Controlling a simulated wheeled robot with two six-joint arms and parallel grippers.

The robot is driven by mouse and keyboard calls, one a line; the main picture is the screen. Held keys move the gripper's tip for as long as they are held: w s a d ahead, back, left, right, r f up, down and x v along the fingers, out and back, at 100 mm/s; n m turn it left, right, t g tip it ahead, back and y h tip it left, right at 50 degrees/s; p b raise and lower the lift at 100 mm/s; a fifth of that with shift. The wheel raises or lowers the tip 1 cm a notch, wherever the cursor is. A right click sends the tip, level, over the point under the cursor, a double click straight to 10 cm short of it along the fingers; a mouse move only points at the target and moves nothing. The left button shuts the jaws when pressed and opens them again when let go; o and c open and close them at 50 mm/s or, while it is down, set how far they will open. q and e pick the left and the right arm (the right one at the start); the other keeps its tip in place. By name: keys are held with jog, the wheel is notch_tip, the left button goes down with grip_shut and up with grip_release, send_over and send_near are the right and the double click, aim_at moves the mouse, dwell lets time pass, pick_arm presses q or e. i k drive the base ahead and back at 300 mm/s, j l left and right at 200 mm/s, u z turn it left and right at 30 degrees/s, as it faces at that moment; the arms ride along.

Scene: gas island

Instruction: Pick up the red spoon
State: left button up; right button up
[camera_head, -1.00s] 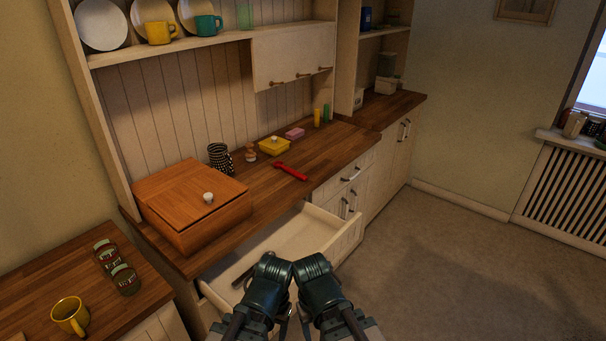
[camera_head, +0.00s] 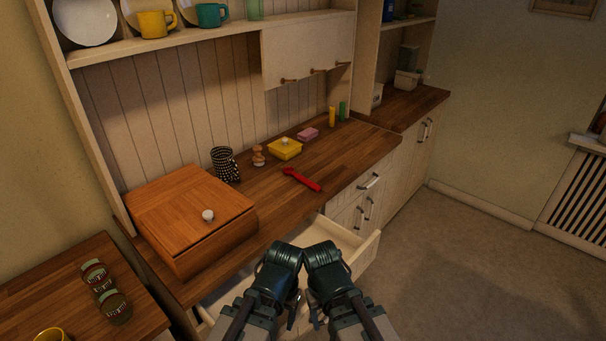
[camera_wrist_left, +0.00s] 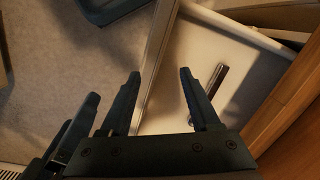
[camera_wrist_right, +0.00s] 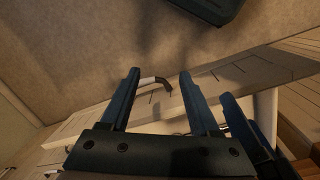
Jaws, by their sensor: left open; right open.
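The red spoon (camera_head: 302,179) lies flat on the wooden worktop (camera_head: 255,188), behind the open drawer (camera_head: 362,256) and in front of the yellow butter dish. It shows in neither wrist view. My left gripper (camera_wrist_left: 159,76) is open and empty, over the drawer's edge. My right gripper (camera_wrist_right: 159,74) is open and empty, above the drawer front and its handle (camera_wrist_right: 155,81). In the head view both hands are side by side at the bottom centre, in front of the worktop and apart from the spoon.
A wooden bread box (camera_head: 190,228) stands left of the spoon. A patterned mug (camera_head: 225,164), a yellow butter dish (camera_head: 285,149) and a pink sponge (camera_head: 308,134) stand along the back. The drawer holds a dark slim item (camera_wrist_left: 217,80). Worktop right of the spoon is clear.

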aim_at(288, 170)
jog(key=l+u, duration=0.1)
jog(key=u, duration=0.5)
jog(key=i+l+u, duration=0.15)
jog(key=l, duration=0.2)
jog(key=l+u, duration=0.15)
jog(key=l, duration=0.2)
jog(key=i+l+u, duration=0.15)
jog(key=l, duration=0.25)
jog(key=i+l, duration=0.1)
jog(key=l, duration=0.55)
jog(key=i+l+u, duration=0.1)
jog(key=l, duration=1.25)
jog(key=i+u, duration=0.05)
